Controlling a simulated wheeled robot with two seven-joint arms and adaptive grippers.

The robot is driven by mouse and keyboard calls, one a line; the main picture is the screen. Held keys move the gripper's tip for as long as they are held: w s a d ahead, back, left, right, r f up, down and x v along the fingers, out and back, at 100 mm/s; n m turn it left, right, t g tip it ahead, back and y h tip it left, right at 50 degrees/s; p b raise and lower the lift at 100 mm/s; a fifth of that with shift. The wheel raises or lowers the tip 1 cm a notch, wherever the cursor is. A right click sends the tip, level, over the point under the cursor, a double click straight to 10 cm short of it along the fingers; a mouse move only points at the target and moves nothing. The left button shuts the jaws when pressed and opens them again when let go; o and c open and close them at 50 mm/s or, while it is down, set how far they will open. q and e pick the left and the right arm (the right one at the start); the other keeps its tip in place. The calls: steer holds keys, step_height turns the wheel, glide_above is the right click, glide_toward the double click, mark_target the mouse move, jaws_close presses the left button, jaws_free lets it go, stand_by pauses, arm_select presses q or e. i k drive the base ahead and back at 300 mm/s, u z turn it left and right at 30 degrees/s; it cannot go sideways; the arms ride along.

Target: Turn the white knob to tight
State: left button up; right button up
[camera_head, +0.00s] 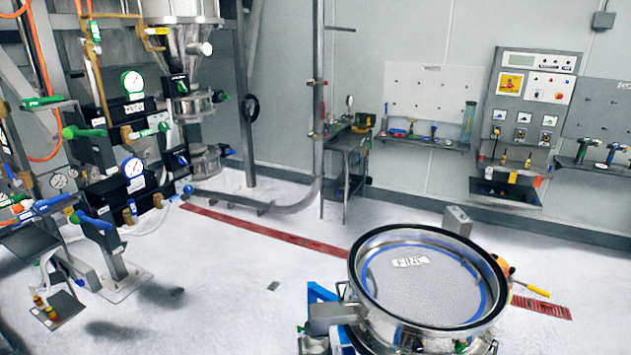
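A round steel powder sifter (362,268) stands at the lower right, with a black rim, a blue inner ring and a mesh screen. A white label (411,261) marked "FINE" lies on the mesh. I cannot clearly make out a white knob; the sifter's sides are partly hidden by its rim and cut off by the bottom edge. Neither of my grippers is in view.
Pipes with green valve handles (90,133), blue handles and gauges (132,81) fill the left. A control panel (531,92) hangs on the back wall. A yellow-handled part (538,290) sticks out right of the sifter. The middle floor (230,270) is mostly clear.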

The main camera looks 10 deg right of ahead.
mark_target(491, 333)
steer(key=z, duration=1.55)
steer(key=k, duration=0.5)
steer(key=z, duration=0.65)
steer(key=i, duration=1.6)
steer(key=u, duration=0.6)
